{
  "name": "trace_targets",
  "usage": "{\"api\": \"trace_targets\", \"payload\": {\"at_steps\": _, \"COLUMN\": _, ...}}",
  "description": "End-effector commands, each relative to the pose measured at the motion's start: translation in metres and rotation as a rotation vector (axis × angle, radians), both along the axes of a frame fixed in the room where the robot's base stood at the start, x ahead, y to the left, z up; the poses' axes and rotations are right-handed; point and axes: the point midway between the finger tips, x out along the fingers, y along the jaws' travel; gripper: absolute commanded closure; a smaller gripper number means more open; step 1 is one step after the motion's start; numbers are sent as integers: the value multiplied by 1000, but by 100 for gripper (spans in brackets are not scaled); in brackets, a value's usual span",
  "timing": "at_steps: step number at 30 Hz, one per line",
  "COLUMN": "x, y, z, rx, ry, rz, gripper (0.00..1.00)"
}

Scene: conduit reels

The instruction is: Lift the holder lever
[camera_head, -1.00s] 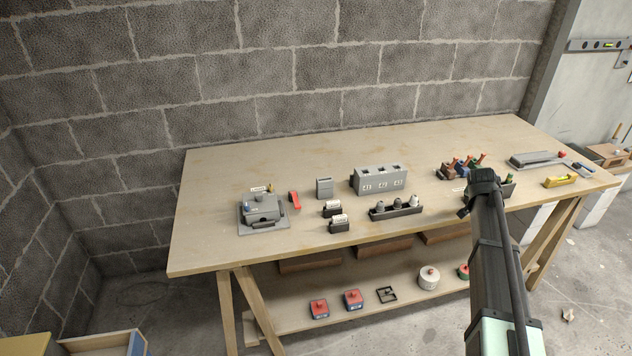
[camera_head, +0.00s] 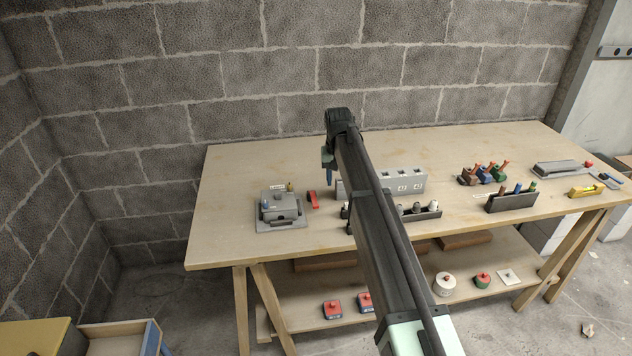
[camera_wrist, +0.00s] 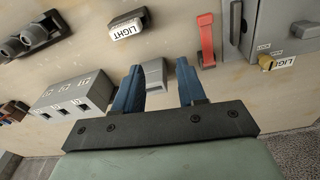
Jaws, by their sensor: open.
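A red lever (camera_head: 312,199) lies on the bench beside the grey lidded box fixture (camera_head: 281,208). In the wrist view the red lever (camera_wrist: 206,40) is right of my fingers, and the grey box (camera_wrist: 236,22) is at the right edge. I cannot tell for sure which part is the holder lever. My gripper (camera_head: 329,172) is open and empty, pointing down over the bench, right of the red lever. In the wrist view my blue fingers (camera_wrist: 158,72) appear on either side of a small grey block (camera_wrist: 153,76); contact cannot be told.
A black-topped "LIGHT" piece (camera_wrist: 126,24) is near the fingers. Farther right are a tray of coloured pegs (camera_head: 512,203) and a yellow tool (camera_head: 587,190). My arm hides part of the bench middle.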

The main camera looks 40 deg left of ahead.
Motion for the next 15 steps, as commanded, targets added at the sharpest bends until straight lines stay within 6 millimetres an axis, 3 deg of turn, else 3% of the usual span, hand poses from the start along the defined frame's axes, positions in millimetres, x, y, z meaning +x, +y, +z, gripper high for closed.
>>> {"api": "trace_targets", "payload": {"at_steps": 1, "x": -15, "y": 15, "z": 0, "rx": -10, "ry": 27, "rz": 41, "gripper": 60}}
{"api": "trace_targets", "payload": {"at_steps": 6, "x": -48, "y": 38, "z": 0, "rx": -33, "ry": 85, "rz": 125, "gripper": 60}}
{"api": "trace_targets", "payload": {"at_steps": 15, "x": -55, "y": 42, "z": -7, "rx": -38, "ry": 99, "rz": 143, "gripper": 60}}
